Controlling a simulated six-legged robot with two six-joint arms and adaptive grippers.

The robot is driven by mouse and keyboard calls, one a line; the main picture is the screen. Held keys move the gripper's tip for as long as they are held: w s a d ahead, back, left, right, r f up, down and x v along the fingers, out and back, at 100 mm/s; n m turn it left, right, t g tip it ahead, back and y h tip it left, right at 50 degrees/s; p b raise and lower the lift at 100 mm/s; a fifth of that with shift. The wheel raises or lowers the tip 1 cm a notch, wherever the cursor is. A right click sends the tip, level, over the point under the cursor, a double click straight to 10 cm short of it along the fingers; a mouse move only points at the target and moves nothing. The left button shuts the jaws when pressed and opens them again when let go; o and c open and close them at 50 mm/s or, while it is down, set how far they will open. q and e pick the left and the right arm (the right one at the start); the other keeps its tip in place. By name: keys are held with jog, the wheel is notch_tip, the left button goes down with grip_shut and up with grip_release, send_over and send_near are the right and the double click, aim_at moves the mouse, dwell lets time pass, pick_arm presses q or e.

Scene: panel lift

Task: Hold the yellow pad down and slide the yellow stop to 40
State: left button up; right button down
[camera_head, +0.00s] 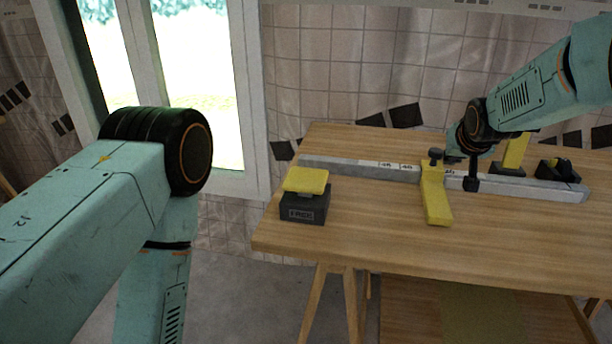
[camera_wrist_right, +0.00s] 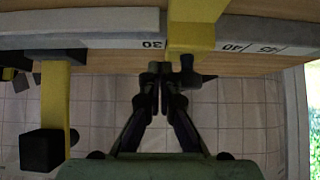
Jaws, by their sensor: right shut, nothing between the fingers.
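The yellow pad (camera_head: 306,180) sits on a dark box (camera_head: 303,208) marked FREE at the table's left; no gripper is on it. The yellow stop (camera_head: 436,199) straddles the grey rail (camera_head: 345,167), with a dark knob on top. It stands between the labels 30 and 40; the stop also shows in the right wrist view (camera_wrist_right: 190,38). My right gripper (camera_head: 455,157) is shut and empty, close to the right of the stop near its knob; its fingers (camera_wrist_right: 160,85) show in the wrist view. I cannot tell whether they touch the stop. My left gripper is out of view.
The wooden table (camera_head: 380,235) is clear in front of the rail.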

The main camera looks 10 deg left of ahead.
notch_tip(320, 180, up, 5)
jog(key=p, duration=0.4)
jog(key=shift+p, duration=0.35)
